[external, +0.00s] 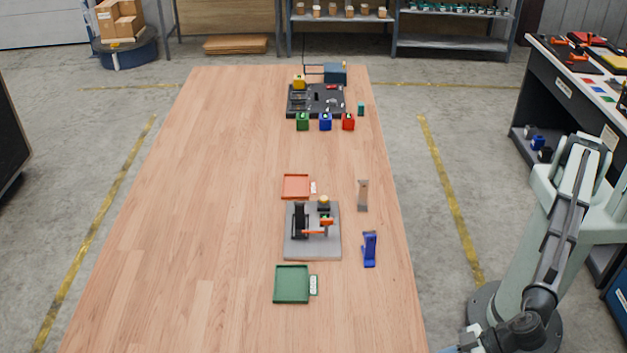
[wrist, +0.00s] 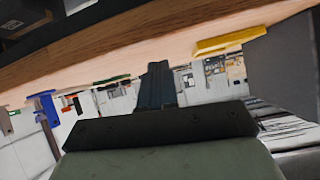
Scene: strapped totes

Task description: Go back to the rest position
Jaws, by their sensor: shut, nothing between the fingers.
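My gripper (wrist: 157,72) shows in the wrist view as two dark fingers close together, shut and empty. It is held out in the air, touching nothing that I can see. In the external view my arm reaches down to the bottom edge, right of the table's near end, and the gripper's tip is cut off there.
The wooden table (external: 180,210) carries a grey fixture (external: 312,248), a red tray (external: 296,187), a green tray (external: 291,284), a blue tool (external: 370,250) and a brown strip (external: 363,195). A dark board (external: 297,112) and several small bins stand farther back. The table's left side is clear.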

